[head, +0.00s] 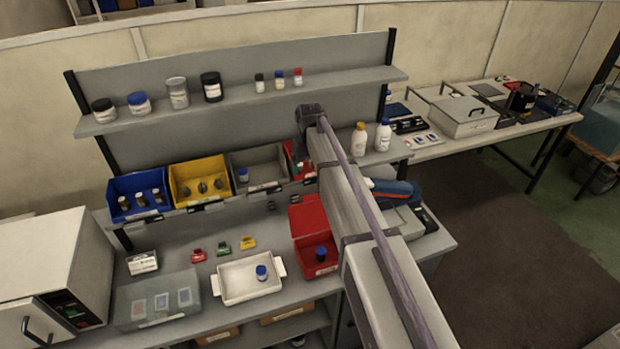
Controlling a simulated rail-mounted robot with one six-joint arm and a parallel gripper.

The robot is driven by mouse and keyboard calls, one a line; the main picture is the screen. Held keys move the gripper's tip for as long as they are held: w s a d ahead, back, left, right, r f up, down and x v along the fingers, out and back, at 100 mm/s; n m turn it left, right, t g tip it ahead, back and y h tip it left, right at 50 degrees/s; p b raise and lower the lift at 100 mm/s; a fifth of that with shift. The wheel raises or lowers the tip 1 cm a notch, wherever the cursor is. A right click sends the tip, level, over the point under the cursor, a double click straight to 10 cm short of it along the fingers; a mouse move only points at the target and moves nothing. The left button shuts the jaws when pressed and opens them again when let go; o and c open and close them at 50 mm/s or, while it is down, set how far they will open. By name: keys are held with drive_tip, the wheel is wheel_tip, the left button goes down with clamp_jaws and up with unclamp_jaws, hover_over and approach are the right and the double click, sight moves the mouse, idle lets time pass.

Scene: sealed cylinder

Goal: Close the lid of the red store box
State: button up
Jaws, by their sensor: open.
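The red store box (329,267) stands on the workbench, right of the white tray. Its lid (306,219) is open and raised at the back of the box. A jar with a blue cap (321,253) is in the box. My arm reaches up from the lower right and passes in front of the box's right side, hiding part of it. My gripper cannot be made out in this view.
A white tray (237,293) holding a blue-capped jar and a translucent lidded box (135,309) are to the left. Red, green and yellow small items lie behind the tray. A row of bins (205,205) and a shelf (240,98) with jars stand behind.

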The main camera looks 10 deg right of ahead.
sight(310, 195)
drive_tip(key=f+b, duration=1.1)
drive_tip(key=shift+s+f, duration=0.15)
drive_tip(key=shift+s, duration=0.25)
drive_tip(key=c, duration=1.3)
drive_tip(key=shift+s, duration=0.1)
